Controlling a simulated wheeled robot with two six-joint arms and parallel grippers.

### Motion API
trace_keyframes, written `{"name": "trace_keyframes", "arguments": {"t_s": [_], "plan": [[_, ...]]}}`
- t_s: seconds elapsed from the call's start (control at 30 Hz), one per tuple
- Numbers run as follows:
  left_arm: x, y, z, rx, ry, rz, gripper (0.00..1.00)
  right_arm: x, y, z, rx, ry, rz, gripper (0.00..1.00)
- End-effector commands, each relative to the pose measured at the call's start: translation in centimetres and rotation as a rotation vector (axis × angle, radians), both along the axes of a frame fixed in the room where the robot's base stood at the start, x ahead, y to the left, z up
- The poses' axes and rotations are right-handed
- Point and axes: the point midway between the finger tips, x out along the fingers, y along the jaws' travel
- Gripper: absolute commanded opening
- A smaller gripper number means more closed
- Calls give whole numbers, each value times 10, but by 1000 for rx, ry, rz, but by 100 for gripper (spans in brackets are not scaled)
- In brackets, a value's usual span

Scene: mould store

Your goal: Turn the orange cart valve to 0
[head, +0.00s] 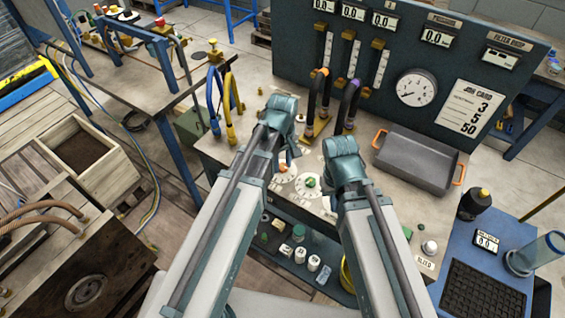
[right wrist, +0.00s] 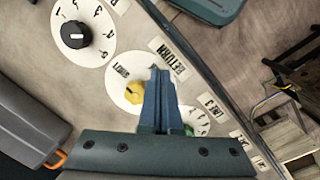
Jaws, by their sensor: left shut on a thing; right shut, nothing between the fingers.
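In the head view, the orange valve knob (head: 282,167) sits on a white dial at the bench's front, just right of my left forearm. My left gripper (head: 280,108) is over this end of the dial row. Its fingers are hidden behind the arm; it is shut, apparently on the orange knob. The knob's pointer and number cannot be read. My right gripper (head: 343,160) is shut and empty; in the right wrist view its fingers (right wrist: 160,75) are beside a yellow knob (right wrist: 134,92) and partly cover a green knob (right wrist: 188,130). The green knob also shows in the head view (head: 310,182).
A black knob (right wrist: 75,35) is on another dial. A grey tray (head: 415,160) with orange handles stands right of my right gripper. Upright orange and purple hoses (head: 350,97) rise behind the dials. A gauge panel (head: 460,75) with a job card closes the back.

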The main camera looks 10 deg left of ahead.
Motion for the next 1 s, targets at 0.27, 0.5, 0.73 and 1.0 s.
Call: {"name": "trace_keyframes", "arguments": {"t_s": [0.27,0.5,0.73,1.0], "plan": [[0,0,0,0,0,6,0,0,0,0,0,0,0,0],[0,0,0,0,0,5,64,0,0,0,0,0,0,0],[0,0,0,0,0,4,71,0,0,0,0,0,0,0],[0,0,6,0,0,3,71,0,0,6,0,0,0,0]]}}
